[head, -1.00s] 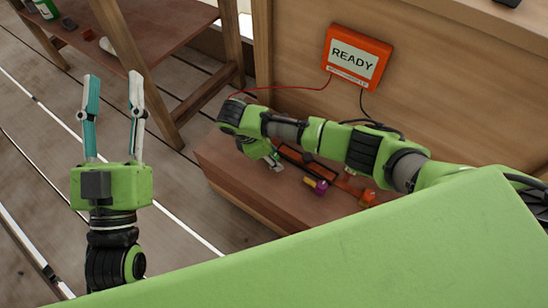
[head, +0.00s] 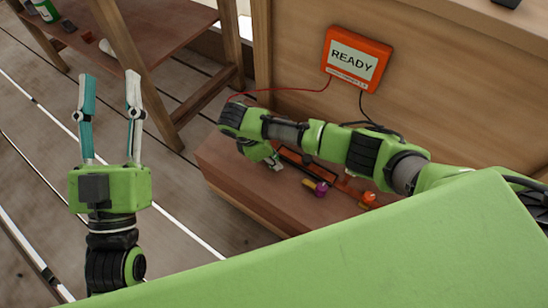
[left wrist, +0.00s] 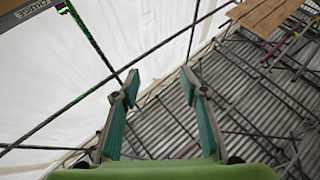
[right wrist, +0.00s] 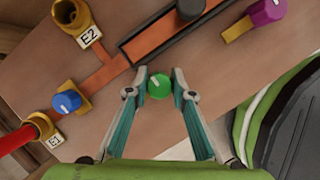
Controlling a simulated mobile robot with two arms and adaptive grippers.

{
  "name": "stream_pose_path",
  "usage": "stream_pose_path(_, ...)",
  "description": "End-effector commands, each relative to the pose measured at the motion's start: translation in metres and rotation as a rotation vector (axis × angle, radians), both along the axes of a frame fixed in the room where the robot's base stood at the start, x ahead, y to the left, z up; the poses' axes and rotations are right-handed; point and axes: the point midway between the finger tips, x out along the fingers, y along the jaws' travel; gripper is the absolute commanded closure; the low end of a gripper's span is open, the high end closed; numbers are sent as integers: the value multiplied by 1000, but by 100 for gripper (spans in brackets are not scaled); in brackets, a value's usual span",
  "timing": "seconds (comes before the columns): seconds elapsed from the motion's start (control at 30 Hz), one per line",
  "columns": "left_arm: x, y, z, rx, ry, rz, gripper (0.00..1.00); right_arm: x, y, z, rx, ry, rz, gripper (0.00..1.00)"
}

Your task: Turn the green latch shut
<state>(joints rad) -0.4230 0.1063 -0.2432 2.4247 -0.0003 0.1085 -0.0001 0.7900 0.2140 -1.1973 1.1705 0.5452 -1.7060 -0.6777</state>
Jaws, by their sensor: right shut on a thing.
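The green latch (right wrist: 159,86) is a round knob with a pale mark on top, seen in the right wrist view. My right gripper (right wrist: 159,80) is shut on it, with one fingertip on each side. In the head view the right gripper (head: 274,163) is low over the brown bench top, and its own arm mostly hides the green knob. My left gripper (head: 110,76) is open and empty, out over the plank floor at the left. Its spread fingers (left wrist: 160,84) also show in the left wrist view.
A blue knob (right wrist: 67,101) and brass fittings labelled E1 and E2 (right wrist: 78,20) are left of the green knob. A purple knob (right wrist: 266,11) with a yellow bar is at upper right. An orange box (head: 357,58) reading READY hangs on the wooden panel.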

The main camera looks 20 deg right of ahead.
Motion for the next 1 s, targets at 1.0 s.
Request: stream_pose_path(1.0,24,10,-114,149,556,34,60,-2,5,2,8,6,-267,99)
